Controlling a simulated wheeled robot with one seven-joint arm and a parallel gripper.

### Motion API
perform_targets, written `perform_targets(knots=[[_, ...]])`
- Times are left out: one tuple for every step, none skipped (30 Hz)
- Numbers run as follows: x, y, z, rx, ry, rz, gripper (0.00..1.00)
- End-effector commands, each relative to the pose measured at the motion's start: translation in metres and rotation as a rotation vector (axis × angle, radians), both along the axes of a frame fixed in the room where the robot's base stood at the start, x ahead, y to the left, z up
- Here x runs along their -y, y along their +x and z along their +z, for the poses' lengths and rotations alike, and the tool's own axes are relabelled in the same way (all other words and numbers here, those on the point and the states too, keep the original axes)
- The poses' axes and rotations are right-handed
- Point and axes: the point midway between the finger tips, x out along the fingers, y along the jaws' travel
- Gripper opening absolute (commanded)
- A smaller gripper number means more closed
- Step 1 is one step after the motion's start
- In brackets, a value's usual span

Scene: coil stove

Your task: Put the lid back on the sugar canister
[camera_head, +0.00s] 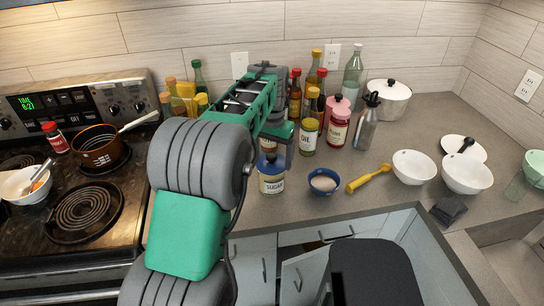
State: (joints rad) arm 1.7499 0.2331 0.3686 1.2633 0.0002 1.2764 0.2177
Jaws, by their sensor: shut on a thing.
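The sugar canister (272,184) stands upright on the counter, with a pale body and a "SUGAR" label. A blue lid (270,159) with a knob shows at its top, just below my gripper. I cannot tell whether the lid is seated on the rim or slightly above it. My gripper (275,146) is over the canister, shut on the lid. Its fingers are small and partly hidden by my green and grey arm.
A blue bowl of sugar (323,182) and a yellow spoon (369,178) lie right of the canister. White bowls (413,168) are farther right. The stove (82,200) is at left.

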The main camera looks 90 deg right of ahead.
Motion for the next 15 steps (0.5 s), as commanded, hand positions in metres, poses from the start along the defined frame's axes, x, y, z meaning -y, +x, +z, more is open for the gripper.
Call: perform_targets(knots=[[-0.0001, 0.0, 0.0007, 0.0, 0.001, 0.0, 0.46], [-0.0001, 0.0, 0.0006, 0.0, 0.001, 0.0, 0.46], [-0.0001, 0.0, 0.0003, 0.0, 0.001, 0.0, 0.46], [-0.0001, 0.0, 0.0, 0.0, 0.001, 0.0, 0.46], [-0.0001, 0.0, -0.0002, 0.0, 0.001, 0.0, 0.46], [-0.0001, 0.0, -0.0003, 0.0, 0.001, 0.0, 0.46], [-0.0001, 0.0, -0.0004, 0.0, 0.001, 0.0, 0.46], [-0.0001, 0.0, -0.0004, 0.0, 0.001, 0.0, 0.46], [-0.0001, 0.0, -0.0004, 0.0, 0.001, 0.0, 0.46], [-0.0001, 0.0, -0.0004, 0.0, 0.0, 0.0, 0.46], [0.0, 0.0, -0.0003, 0.0, 0.0, 0.0, 0.46], [0.0, 0.0, -0.0003, 0.0, 0.0, 0.0, 0.46], [0.0, 0.0, -0.0003, 0.0, 0.0, 0.0, 0.86], [0.0, 0.0, -0.0003, 0.0, 0.0, 0.0, 0.89], [0.0, 0.0, -0.0003, 0.0, 0.0, 0.0, 0.92]])
